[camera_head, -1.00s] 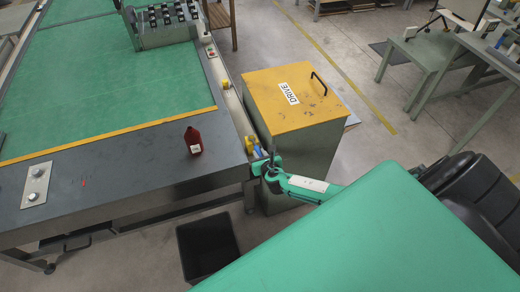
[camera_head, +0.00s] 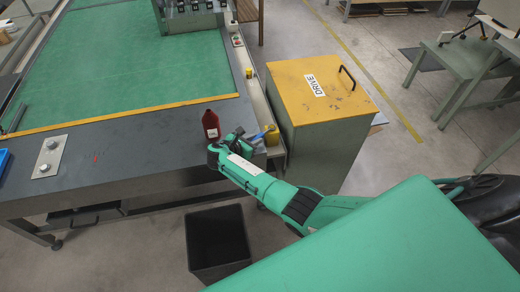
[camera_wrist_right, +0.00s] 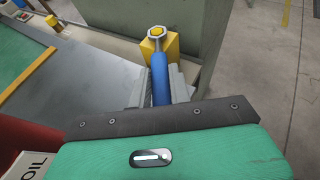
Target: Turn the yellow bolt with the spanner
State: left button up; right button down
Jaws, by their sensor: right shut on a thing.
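The spanner (camera_wrist_right: 160,78) has a blue handle and a silver ring end. In the right wrist view, the ring lies around the yellow bolt (camera_wrist_right: 156,31), in front of a yellow block (camera_wrist_right: 173,46). My right gripper (camera_wrist_right: 160,90) is shut on the blue handle. In the head view, my right gripper (camera_head: 238,140) is at the table's right edge, left of the yellow block (camera_head: 272,137). The blue spanner (camera_head: 259,134) shows between them, and the bolt itself is too small to make out there. My left gripper is out of view.
A red oil bottle (camera_head: 210,124) stands on the dark table (camera_head: 130,145), close behind my right gripper. A cabinet with a yellow top marked DRIVE (camera_head: 320,90) stands to the right. A black bin (camera_head: 218,240) is on the floor in front.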

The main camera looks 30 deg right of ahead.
jog(key=shift+w+f+m+g+b, duration=0.25)
jog(key=shift+w+m+g+b, duration=0.2)
jog(key=shift+b, duration=0.1)
jog(key=shift+w+a+r+g, duration=0.1)
jog(key=shift+w+r+g, duration=0.05)
jog(key=shift+g, duration=0.1)
jog(key=shift+r+p, duration=0.95)
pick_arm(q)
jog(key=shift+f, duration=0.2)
pick_arm(e)
jog(key=shift+f, duration=0.1)
jog(key=t+p, duration=0.1)
jog(key=p, duration=0.1)
jog(key=s+r+n+p, duration=0.1)
jog(key=p, duration=0.2)
jog(key=shift+s+d+t, duration=0.25)
jog(key=shift+d+t, duration=0.15)
pick_arm(q)
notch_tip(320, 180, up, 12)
jog(key=p, duration=0.7)
pick_arm(e)
jog(key=s+d+f+n+t+y, duration=0.1)
jog(key=s+d+n+t+y, duration=0.5)
jog(key=n+y, duration=0.3)
jog(key=shift+d+n+t, duration=0.45)
jog(key=shift+n+t, duration=0.35)
jog(key=shift+n, duration=0.05)
